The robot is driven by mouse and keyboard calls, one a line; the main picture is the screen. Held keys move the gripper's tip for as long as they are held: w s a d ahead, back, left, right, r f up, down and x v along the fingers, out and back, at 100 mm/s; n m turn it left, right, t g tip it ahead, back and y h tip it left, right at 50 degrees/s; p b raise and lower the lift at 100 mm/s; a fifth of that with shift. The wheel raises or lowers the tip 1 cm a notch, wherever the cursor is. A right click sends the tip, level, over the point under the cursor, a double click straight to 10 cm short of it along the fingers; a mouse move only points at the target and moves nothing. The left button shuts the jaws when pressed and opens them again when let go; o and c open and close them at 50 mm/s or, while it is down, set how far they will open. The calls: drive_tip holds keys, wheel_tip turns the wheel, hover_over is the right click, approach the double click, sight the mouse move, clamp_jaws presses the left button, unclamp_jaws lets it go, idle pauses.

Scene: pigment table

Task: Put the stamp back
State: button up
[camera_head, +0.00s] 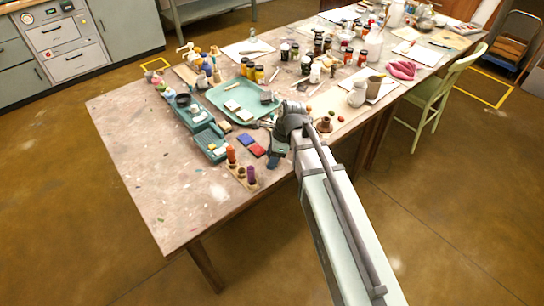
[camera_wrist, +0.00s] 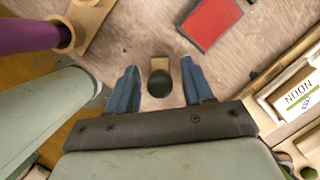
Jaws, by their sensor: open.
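A small wooden block with a dark round green-black end, seemingly the stamp (camera_wrist: 159,82), shows between my finger pads in the wrist view. My gripper (camera_wrist: 159,68) is open, with a blue finger on each side of it and visible gaps to both. Whether it stands or lies is hard to tell. In the head view my gripper (camera_head: 274,157) is low at the table's near edge and the stamp cannot be made out there. A wooden rack (camera_head: 240,179) holds an orange stamp (camera_head: 231,155) and a purple one (camera_head: 251,175). The purple handle (camera_wrist: 25,34) also shows at the wrist view's upper left.
A red pad (camera_head: 257,150) and a blue pad (camera_head: 246,139) lie beyond the rack. A teal tray (camera_head: 215,92) and a teal box (camera_head: 211,147) stand farther back. A box with a printed label (camera_wrist: 299,97) is at the wrist view's right. The table's left end is mostly clear.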

drive_tip(key=v, duration=1.2)
drive_tip(key=shift+r, duration=0.15)
idle(0.5)
drive_tip(key=s+f+n+g, duration=0.4)
drive_tip(key=s+f+n, duration=0.2)
drive_tip(key=s+f, duration=0.45)
drive_tip(key=s+d+f+n+g+h, duration=0.15)
drive_tip(key=s+d+f, duration=0.35)
drive_tip(key=f, duration=0.5)
drive_tip(key=s+d+f+n, duration=0.3)
drive_tip(key=s+d+f, duration=0.25)
drive_tip(key=f, duration=0.45)
drive_tip(key=s+d+f+n+h, duration=0.1)
drive_tip(key=s+d+f+n, duration=0.3)
drive_tip(key=f, duration=0.7)
drive_tip(key=s+d+f+n, duration=0.1)
drive_tip(key=s+d+f, duration=0.1)
drive_tip(key=s, duration=0.4)
drive_tip(key=s+d+f+n+g, duration=0.1)
drive_tip(key=s+d+f, duration=0.2)
drive_tip(key=s+f, duration=0.2)
drive_tip(key=shift+s+h, duration=0.35)
drive_tip(key=shift+s, duration=0.3)
